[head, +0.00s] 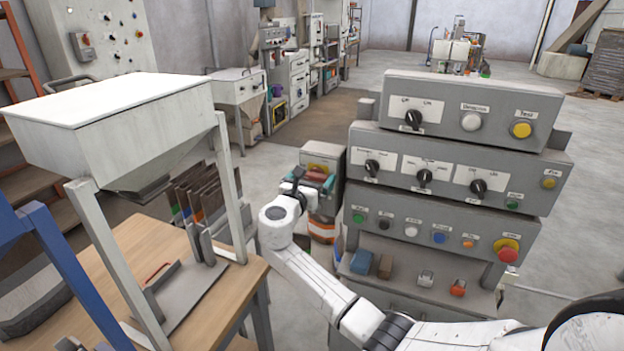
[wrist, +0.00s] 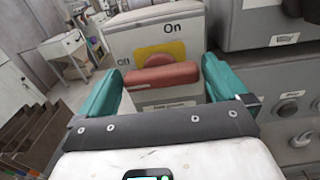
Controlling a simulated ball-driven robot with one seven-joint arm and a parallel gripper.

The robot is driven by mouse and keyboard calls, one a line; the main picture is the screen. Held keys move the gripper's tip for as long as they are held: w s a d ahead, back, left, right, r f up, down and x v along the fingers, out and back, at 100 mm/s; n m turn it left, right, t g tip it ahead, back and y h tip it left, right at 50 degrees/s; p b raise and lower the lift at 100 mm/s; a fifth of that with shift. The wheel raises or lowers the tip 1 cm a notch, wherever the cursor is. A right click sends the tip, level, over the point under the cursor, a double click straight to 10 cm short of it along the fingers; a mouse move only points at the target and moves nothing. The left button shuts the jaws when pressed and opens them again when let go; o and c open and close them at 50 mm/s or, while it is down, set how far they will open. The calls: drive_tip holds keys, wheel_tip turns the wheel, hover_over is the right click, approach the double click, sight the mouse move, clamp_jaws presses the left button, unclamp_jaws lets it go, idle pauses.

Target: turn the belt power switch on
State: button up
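The belt power switch has a red bar handle (wrist: 160,77) on a round red hub over a yellow plate (wrist: 178,50). The switch sits on a grey box (head: 335,160) left of the large panel in the head view. My gripper (wrist: 161,67) is open, its teal fingers spread to either side of the handle's ends. Whether either finger touches the handle I cannot tell. In the head view, my gripper (head: 299,186) is in front of the box.
The large grey control panel (head: 455,158), with several knobs and buttons, stands close on the right. A white hopper (head: 120,115) on a wooden table (head: 245,285) is at left. Open floor lies behind.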

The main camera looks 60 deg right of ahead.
drive_tip(key=c, duration=0.8)
drive_tip(key=shift+o, duration=0.2)
drive_tip(key=shift+f+b, duration=0.1)
drive_tip(key=shift+b, duration=0.2)
drive_tip(key=m+b, duration=0.2)
drive_tip(key=m, duration=0.1)
drive_tip(key=shift+f, duration=0.15)
drive_tip(key=m+b, duration=0.5)
drive_tip(key=shift+s+f+m, duration=0.15)
drive_tip(key=shift+m, duration=0.15)
drive_tip(key=m+b, duration=0.4)
drive_tip(key=shift+f+m, duration=0.1)
drive_tip(key=shift+m, duration=0.2)
drive_tip(key=m+b, duration=0.4)
drive_tip(key=shift+s+m+b, duration=0.1)
drive_tip(key=shift+m+b, duration=0.2)
drive_tip(key=o, duration=0.8)
